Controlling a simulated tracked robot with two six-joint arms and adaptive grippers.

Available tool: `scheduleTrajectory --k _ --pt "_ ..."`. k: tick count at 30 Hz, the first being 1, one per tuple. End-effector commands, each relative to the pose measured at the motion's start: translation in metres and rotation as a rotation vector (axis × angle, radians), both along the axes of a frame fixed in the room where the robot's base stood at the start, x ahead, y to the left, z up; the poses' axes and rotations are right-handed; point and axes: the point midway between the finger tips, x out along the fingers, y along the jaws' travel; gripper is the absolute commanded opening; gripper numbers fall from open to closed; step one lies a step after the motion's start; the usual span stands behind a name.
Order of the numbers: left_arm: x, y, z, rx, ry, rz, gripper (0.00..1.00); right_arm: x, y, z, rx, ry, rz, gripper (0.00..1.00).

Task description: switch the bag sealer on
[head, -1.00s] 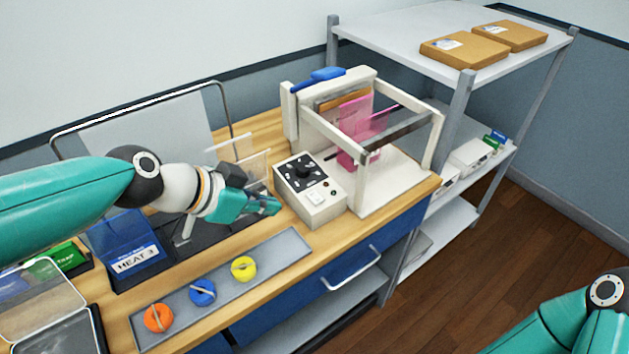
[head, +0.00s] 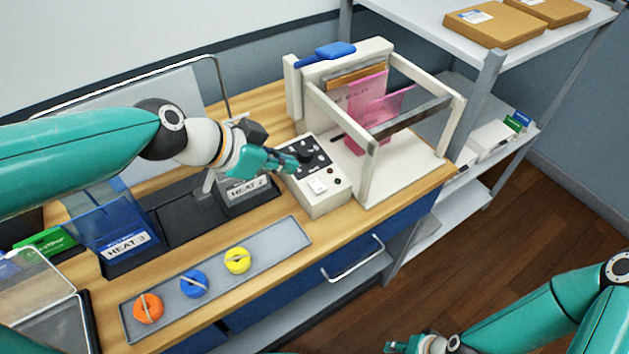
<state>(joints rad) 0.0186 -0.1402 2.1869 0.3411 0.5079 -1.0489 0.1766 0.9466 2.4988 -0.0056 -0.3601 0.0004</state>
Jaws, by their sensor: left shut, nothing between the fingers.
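The bag sealer (head: 377,118) is a white machine with an open upright frame, a dark crossbar and a blue-handled lever. Pink sheets stand inside it. Its control box (head: 325,202) has a dark panel with a dial (head: 308,159), a white switch (head: 317,187) and a small red light or button (head: 337,183). My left gripper (head: 293,164) is shut and empty, its tips over or at the left edge of the dark panel, left of the dial and behind the switch. I cannot tell whether it touches. My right gripper (head: 392,346) shows only partly at the bottom edge; its jaws are unclear.
A grey tray (head: 215,280) holds orange, blue and yellow knobs in front. Holders marked HEAT 2 (head: 247,192) and HEAT 3 (head: 126,245) stand left of the control box. A shelf (head: 432,28) with cardboard boxes stands at right. A drawer handle (head: 354,260) juts from the bench.

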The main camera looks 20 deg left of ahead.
Motion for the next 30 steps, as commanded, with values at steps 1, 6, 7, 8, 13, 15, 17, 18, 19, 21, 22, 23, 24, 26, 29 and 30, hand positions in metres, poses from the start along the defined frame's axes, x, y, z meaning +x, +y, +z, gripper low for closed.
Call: scheduleTrajectory --k 1,6,7,8,13,15,17,18,19,21,22,23,24,26,29,30 --pt "0.003 -0.003 -0.005 0.0 0.004 -0.002 0.0 0.0 0.0 0.001 0.0 0.0 0.0 0.4" --pt "0.019 -0.016 -0.026 0.0 0.007 -0.003 0.0 0.0 0.0 0.003 0.0 0.0 0.0 0.4" --pt "0.023 -0.019 -0.03 0.0 0.007 -0.004 0.0 0.0 0.0 0.004 0.0 0.0 0.0 0.4" --pt "0.026 -0.021 -0.035 0.0 0.007 -0.003 0.0 0.0 0.0 0.003 0.0 0.0 0.0 0.4" --pt "0.047 -0.037 -0.061 0.0 0.005 -0.003 0.0 0.0 0.0 0.0 0.0 0.0 0.0 0.4" --pt "0.053 -0.041 -0.072 0.0 0.005 -0.003 0.0 0.0 0.0 -0.004 0.0 0.0 0.0 0.4" --pt "0.052 -0.039 -0.085 0.0 0.004 -0.001 0.0 0.0 0.0 -0.012 0.0 0.0 0.0 0.4" --pt "0.052 -0.039 -0.089 0.001 0.003 -0.001 0.0 0.0 0.0 -0.015 0.0 0.0 0.0 0.4" --pt "0.052 -0.039 -0.093 0.0 0.002 -0.001 0.0 0.0 0.0 -0.016 0.0 0.0 0.0 0.4" --pt "0.052 -0.039 -0.099 0.001 0.001 -0.003 0.0 0.0 0.0 -0.02 0.0 0.0 0.0 0.4" --pt "0.052 -0.039 -0.1 0.001 0.001 -0.003 0.0 0.0 0.0 -0.021 0.0 0.0 0.0 0.4" --pt "0.053 -0.039 -0.102 0.001 0.001 -0.003 0.0 0.0 0.0 -0.022 0.0 0.0 0.0 0.4" --pt "0.053 -0.039 -0.103 0.001 0.0 -0.004 0.0 0.0 0.0 -0.022 0.0 0.0 0.0 0.4" --pt "0.053 -0.039 -0.104 0.001 0.0 -0.004 0.0 0.0 0.0 -0.023 0.0 0.0 0.0 0.4" --pt "0.053 -0.039 -0.105 0.001 0.0 -0.004 0.0 0.0 0.0 -0.022 0.0 0.0 0.0 0.4" --pt "0.053 -0.039 -0.104 0.001 0.001 -0.004 0.0 0.0 0.0 -0.022 0.0 0.0 0.0 0.4"
